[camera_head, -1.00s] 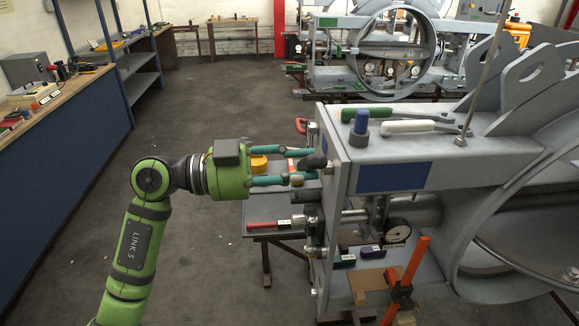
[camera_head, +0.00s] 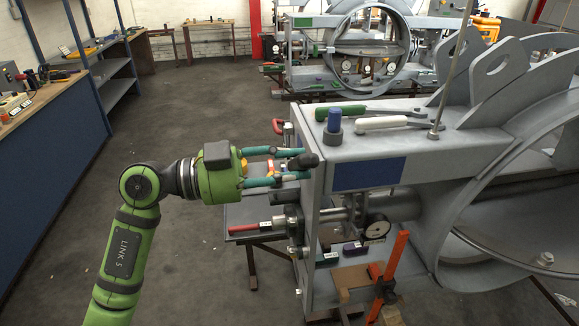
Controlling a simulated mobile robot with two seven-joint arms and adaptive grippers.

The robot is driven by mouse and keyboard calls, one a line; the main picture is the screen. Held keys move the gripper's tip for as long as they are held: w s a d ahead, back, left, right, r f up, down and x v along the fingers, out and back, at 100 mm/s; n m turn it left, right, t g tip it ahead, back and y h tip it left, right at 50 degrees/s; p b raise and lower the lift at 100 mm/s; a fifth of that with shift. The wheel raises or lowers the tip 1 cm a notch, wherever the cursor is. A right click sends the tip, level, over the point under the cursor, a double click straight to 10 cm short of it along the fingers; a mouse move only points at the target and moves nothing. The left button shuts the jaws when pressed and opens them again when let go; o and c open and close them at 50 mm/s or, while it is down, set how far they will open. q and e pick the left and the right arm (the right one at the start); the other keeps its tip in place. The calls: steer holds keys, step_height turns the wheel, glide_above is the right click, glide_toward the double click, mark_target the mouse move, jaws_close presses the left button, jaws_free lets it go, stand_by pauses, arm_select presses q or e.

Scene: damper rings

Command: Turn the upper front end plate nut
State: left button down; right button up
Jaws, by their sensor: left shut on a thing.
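The grey end plate (camera_head: 312,215) is the left face of the large grey damper frame at right. My left gripper (camera_head: 296,167) comes in from the left, with its teal fingers and dark pads up against the upper part of this plate. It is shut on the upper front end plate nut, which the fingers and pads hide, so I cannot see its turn. Lower on the plate, a shaft end with hex fittings (camera_head: 294,222) sticks out to the left. My right gripper is not in view.
A red-handled tool (camera_head: 250,228) lies on a low table left of the plate. A dial gauge (camera_head: 377,228) and an orange clamp (camera_head: 394,268) sit below. The floor at left is clear.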

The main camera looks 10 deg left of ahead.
arm_select(q)
steer(key=shift+d, duration=0.1)
steer(key=shift+w+d+r, duration=0.1)
steer(key=shift+w+d, duration=0.1)
steer(key=shift+d, duration=0.2)
stand_by(0.8)
steer(key=shift+w+d, duration=0.2)
steer(key=shift+d, duration=0.25)
steer(key=c, duration=0.8)
jaws_free()
steer(key=shift+c, duration=0.2)
steer(key=shift+s, duration=0.1)
steer(key=c, duration=0.4)
